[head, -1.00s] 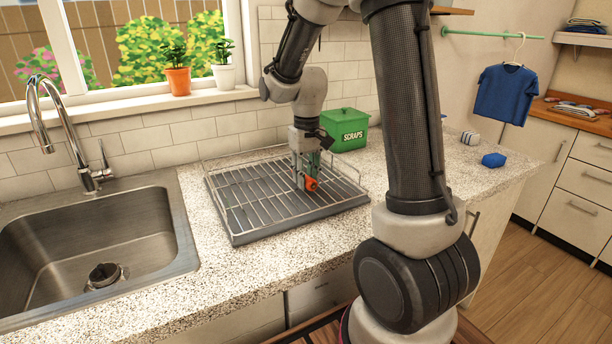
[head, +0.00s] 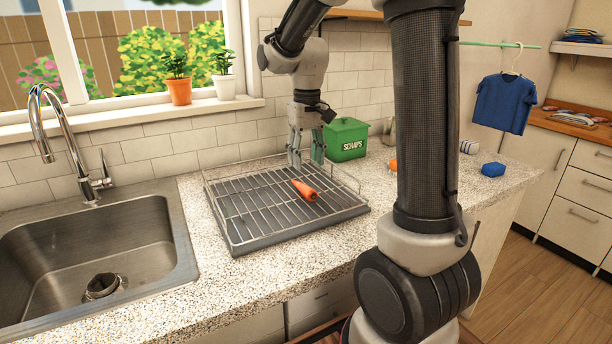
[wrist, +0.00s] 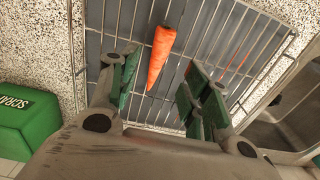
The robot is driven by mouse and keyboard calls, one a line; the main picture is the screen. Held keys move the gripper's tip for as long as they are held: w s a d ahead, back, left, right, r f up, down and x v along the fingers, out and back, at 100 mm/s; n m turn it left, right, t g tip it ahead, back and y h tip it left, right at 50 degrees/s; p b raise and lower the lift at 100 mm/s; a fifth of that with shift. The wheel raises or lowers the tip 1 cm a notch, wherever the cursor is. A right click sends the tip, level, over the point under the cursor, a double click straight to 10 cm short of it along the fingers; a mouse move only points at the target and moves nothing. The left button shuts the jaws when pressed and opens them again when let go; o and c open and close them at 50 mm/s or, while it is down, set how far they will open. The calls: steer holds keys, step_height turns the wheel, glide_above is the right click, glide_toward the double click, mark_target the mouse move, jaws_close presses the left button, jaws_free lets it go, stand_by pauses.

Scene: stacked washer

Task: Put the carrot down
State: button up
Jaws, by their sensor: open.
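The orange carrot (head: 305,190) lies on the wire bars of the drying rack (head: 262,238), right of the rack's middle. In the wrist view the carrot (wrist: 160,56) rests across the bars, its tip pointing toward the space between the fingers. My gripper (head: 307,161) is above the back part of the rack, behind and above the carrot. In the wrist view its green-padded fingers (wrist: 160,95) are spread wide, with nothing held between them.
A green scraps bin (head: 346,139) stands behind the rack at right. The steel sink (head: 150,262) is at left. A blue object (head: 493,169) sits on the counter at right. An orange item (head: 393,165) shows partly behind my arm. Most of the rack is bare.

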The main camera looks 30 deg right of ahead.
steer(key=s+r+t, duration=0.2)
steer(key=s+r, duration=0.6)
steer(key=s, duration=0.3)
steer(key=s+f+t, duration=0.2)
steer(key=s, duration=0.9)
steer(key=shift+d+f, duration=0.15)
steer(key=shift+d, duration=0.1)
